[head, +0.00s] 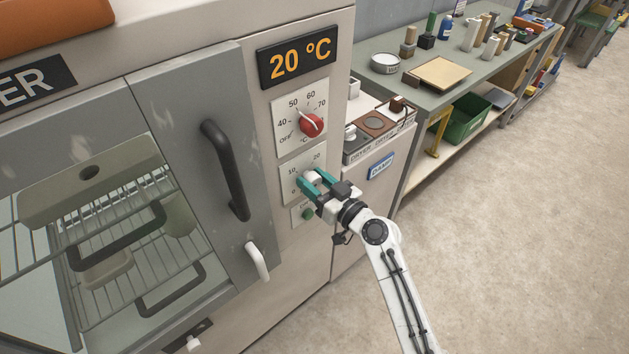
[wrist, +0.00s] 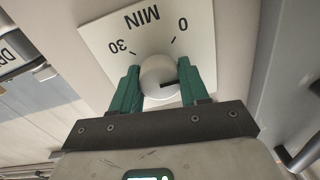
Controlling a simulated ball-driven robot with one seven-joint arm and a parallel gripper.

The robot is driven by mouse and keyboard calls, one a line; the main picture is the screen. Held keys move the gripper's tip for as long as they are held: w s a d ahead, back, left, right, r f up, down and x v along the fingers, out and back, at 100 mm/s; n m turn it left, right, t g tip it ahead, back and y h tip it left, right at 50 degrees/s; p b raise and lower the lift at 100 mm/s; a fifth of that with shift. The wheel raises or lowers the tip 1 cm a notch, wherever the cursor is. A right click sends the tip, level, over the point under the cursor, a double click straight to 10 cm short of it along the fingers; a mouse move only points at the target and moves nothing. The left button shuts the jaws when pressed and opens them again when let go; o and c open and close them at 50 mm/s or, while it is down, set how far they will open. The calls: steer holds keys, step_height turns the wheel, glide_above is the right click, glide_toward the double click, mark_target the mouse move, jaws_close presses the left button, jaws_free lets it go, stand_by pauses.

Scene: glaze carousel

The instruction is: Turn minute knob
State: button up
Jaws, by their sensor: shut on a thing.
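The minute knob is white and round, on a white dial plate (head: 300,165) marked with minutes on the dryer front. In the wrist view the minute knob (wrist: 158,76) sits between the two green fingers of my gripper (wrist: 160,82), upside down, with "MIN", "0" and "30" printed on the plate (wrist: 195,32) around it. A short dark mark shows on the knob, toward the right in that view. My gripper (head: 314,181) is shut on the knob in the head view, hiding part of the knob and dial.
Above is the red temperature knob (head: 311,125), under a display (head: 297,63) reading 20 °C. A green button (head: 308,213) sits just below. The dark door handle (head: 226,170) stands out to the left. A low cabinet (head: 375,180) and bench (head: 440,70) are right; open floor lies lower right.

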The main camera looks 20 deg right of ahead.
steer(key=o, duration=1)
steer(key=shift+o, duration=0.2)
steer(key=shift+s, duration=0.1)
steer(key=shift+s+d+f, duration=0.15)
steer(key=shift+s, duration=0.15)
steer(key=b+v, duration=0.3)
steer(key=v, duration=0.7)
